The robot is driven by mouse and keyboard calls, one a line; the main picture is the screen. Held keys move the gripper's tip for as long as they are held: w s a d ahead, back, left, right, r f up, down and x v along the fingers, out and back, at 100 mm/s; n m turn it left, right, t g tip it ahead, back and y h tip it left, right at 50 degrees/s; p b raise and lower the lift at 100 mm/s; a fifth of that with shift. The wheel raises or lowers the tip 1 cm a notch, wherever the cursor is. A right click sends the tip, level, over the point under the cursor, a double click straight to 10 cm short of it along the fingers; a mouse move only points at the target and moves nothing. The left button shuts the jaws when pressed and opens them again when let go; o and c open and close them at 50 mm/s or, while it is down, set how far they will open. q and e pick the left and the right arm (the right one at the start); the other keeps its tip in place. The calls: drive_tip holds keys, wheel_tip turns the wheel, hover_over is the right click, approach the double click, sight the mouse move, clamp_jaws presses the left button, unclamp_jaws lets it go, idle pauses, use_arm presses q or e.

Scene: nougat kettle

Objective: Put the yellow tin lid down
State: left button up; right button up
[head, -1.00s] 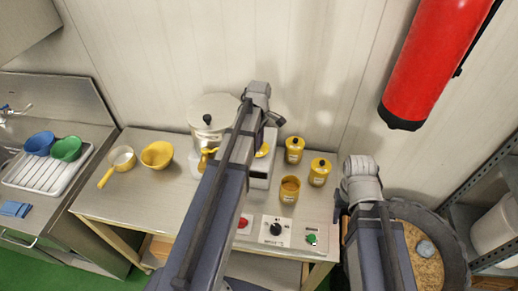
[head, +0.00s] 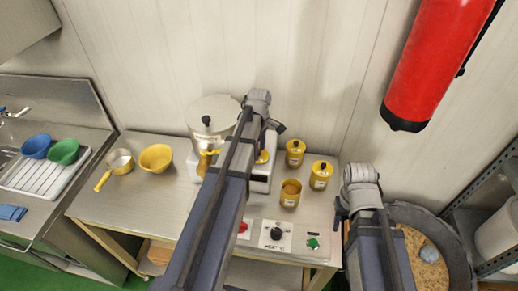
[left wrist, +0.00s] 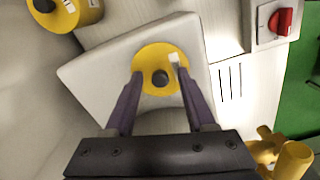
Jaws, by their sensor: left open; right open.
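The yellow tin lid (left wrist: 150,54), a round disc with a dark knob, lies flat on a white scale-like plate (left wrist: 95,75) in the left wrist view. My left gripper (left wrist: 158,68) is open, its two purple fingers on either side of the knob with gaps between. In the head view a small part of the lid (head: 263,157) shows beside my left arm, which hides the rest. An open yellow tin (head: 290,193) with brown contents stands right of the plate. My right gripper (head: 343,207) is open and empty at the table's right end.
Two lidded yellow tins (head: 295,152) (head: 320,175) stand behind the open one. A lidded kettle (head: 212,115) is left of my left arm. A control panel (head: 278,235) lines the front edge.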

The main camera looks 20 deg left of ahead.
use_arm(q)
wheel_tip(320, 180, up, 12)
drive_tip(key=r+p, duration=0.1)
drive_tip(key=p, duration=1.2)
drive_tip(key=s+d+m, duration=0.8)
drive_tip(key=d+m, duration=0.2)
drive_tip(key=d, duration=0.1)
drive_tip(key=s+d+m+y, duration=0.1)
drive_tip(key=s+d+m, duration=0.8)
drive_tip(key=d+m, duration=0.2)
drive_tip(key=shift+s+d+f+m+b, duration=0.2)
drive_tip(key=shift+d+f+m+b, duration=0.1)
drive_tip(key=shift+d, duration=0.2)
